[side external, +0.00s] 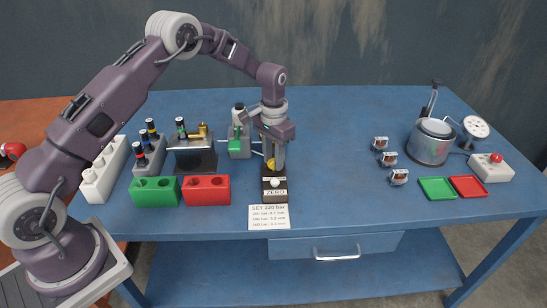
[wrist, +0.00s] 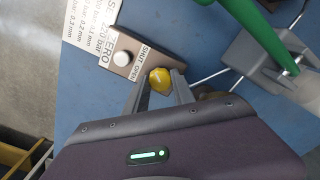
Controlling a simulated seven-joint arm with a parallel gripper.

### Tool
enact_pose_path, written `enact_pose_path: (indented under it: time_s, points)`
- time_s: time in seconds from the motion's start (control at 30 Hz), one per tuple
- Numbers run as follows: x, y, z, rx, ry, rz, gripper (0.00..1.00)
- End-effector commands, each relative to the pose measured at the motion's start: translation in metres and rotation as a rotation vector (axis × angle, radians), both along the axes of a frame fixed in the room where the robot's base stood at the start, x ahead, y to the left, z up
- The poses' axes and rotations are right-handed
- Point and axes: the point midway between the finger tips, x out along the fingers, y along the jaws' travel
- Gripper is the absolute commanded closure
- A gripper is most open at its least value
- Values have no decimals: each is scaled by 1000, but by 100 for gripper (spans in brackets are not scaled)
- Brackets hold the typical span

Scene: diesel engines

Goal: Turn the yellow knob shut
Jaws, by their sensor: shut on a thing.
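The yellow knob (wrist: 160,79) sits at the edge of a dark box (wrist: 130,52) in the wrist view. The box has a white round button (wrist: 122,58) and labels reading ZERO, SHUT and OPEN. My gripper (wrist: 160,84) has its two fingers on either side of the knob and is shut on it. In the side view the knob (side external: 271,163) shows small and partly covered between the fingers of my gripper (side external: 271,166), which points down from above. The box (side external: 275,189) stands below it. I cannot tell how far the knob is turned.
A grey unit with a green part (side external: 239,146) stands close left of my gripper. Green (side external: 154,190) and red (side external: 206,190) blocks with holes are in front left. A printed card (side external: 268,216) lies at the front edge.

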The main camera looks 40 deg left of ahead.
Motion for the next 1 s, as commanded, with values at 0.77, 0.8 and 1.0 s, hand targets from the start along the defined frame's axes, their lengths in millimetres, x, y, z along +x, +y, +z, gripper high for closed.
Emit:
enact_pose_path:
  time_s: [0.77,0.8,1.0]
  points:
    - [1,0,1,1,-4,-136,100]
    - [1,0,1,1,-4,-136,100]
    - [1,0,1,1,-3,-135,48]
